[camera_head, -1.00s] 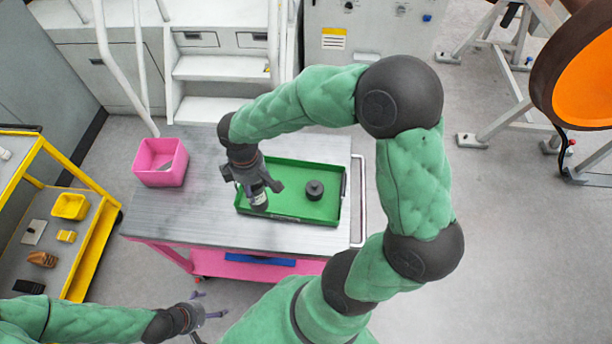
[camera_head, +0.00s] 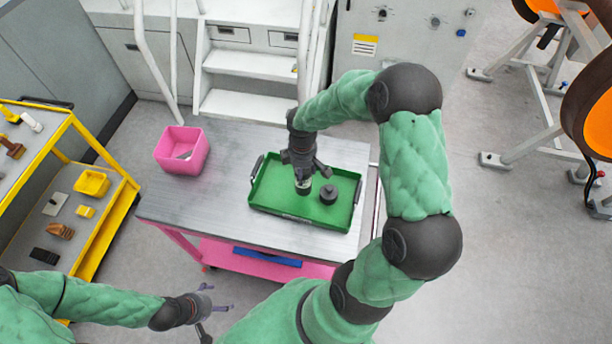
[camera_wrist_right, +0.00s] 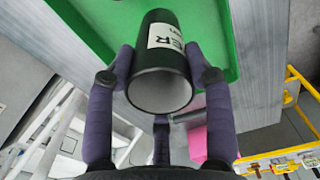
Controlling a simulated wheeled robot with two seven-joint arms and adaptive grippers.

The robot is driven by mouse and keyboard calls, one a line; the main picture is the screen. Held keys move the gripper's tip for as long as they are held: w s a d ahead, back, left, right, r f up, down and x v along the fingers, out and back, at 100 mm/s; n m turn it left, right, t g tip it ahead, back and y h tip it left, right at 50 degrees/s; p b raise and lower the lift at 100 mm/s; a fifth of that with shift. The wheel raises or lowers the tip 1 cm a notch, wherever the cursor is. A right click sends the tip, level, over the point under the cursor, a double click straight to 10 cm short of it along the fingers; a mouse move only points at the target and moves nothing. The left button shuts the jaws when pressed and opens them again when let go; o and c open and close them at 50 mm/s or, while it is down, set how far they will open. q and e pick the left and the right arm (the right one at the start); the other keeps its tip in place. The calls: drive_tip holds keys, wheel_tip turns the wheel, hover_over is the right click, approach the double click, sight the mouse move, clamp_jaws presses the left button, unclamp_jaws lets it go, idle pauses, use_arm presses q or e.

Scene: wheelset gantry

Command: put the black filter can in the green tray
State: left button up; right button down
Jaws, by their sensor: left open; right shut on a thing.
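In the head view the can's lower end (camera_head: 303,188) shows below the fingers. I cannot tell whether it touches the tray floor. My left gripper (camera_head: 214,301) is open and empty at the lower left, away from the table.
A round black part (camera_head: 328,194) stands in the tray just right of the held can. A pink bin (camera_head: 182,150) stands on the table's left end (camera_head: 215,195). A yellow-framed cart (camera_head: 105,232) with small items is at the left.

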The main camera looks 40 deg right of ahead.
drive_tip(key=shift+d+f, duration=0.55)
drive_tip(key=shift+f, duration=0.1)
drive_tip(key=shift+w+d+f, duration=0.1)
drive_tip(key=shift+d+f, duration=0.05)
drive_tip(key=shift+f, duration=1.45)
drive_tip(key=shift+f, duration=0.1)
drive_tip(key=shift+f+b, duration=0.15)
drive_tip(key=shift+b, duration=0.15)
drive_tip(key=shift+c, duration=2.4)
unclamp_jaws()
drive_tip(key=shift+r, duration=0.2)
wheel_tip(320, 180, up, 12)
drive_tip(key=p, duration=0.1)
